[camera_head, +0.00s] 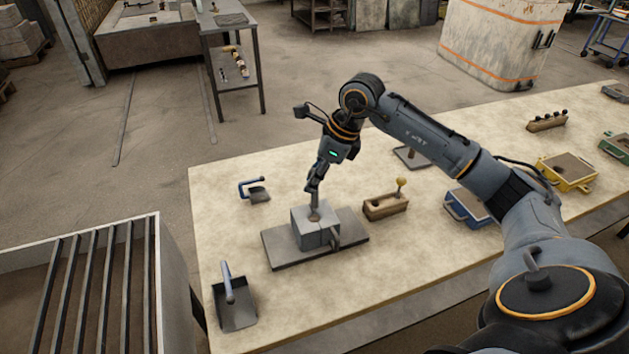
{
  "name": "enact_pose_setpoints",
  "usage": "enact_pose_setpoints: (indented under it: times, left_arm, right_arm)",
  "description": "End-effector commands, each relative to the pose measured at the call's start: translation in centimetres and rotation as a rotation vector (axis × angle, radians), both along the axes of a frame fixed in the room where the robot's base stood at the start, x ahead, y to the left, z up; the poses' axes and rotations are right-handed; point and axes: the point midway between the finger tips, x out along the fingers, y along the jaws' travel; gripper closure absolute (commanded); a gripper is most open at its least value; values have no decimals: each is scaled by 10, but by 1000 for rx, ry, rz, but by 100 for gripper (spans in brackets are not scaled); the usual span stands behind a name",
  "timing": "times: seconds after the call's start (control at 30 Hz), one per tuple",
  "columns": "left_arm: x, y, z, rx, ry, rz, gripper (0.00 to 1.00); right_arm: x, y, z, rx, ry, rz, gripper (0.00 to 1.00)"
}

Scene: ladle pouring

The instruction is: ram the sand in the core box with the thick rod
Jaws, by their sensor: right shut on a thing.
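The grey core box (309,230) stands on a dark flat plate (352,250) on the table. My right gripper (314,188) is directly above the box, pointing down, and is shut on a rod (315,212). The rod stands roughly upright, with its lower end at the opening in the top of the box. The sand inside cannot be made out, and the gripper hides the rod's upper part. My left gripper is not in view.
A wooden block with a yellow-knobbed tool (386,205) is right of the box. Blue (468,210) and yellow (567,173) trays stand further right.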

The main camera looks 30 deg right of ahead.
Motion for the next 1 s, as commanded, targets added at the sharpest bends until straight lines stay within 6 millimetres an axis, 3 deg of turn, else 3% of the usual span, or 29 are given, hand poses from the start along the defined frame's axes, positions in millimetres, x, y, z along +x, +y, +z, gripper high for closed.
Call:
enact_pose_setpoints:
  times: [0.03,0.47,0.9,1.0]
  left_arm:
    - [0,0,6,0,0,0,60]
    - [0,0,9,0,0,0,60]
    - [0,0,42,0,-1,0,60]
    - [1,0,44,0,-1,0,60]
  right_arm:
    - [0,0,8,0,0,0,100]
    - [0,0,14,-1,-1,0,100]
    - [0,0,65,-2,0,1,100]
    - [0,0,69,-1,0,1,100]
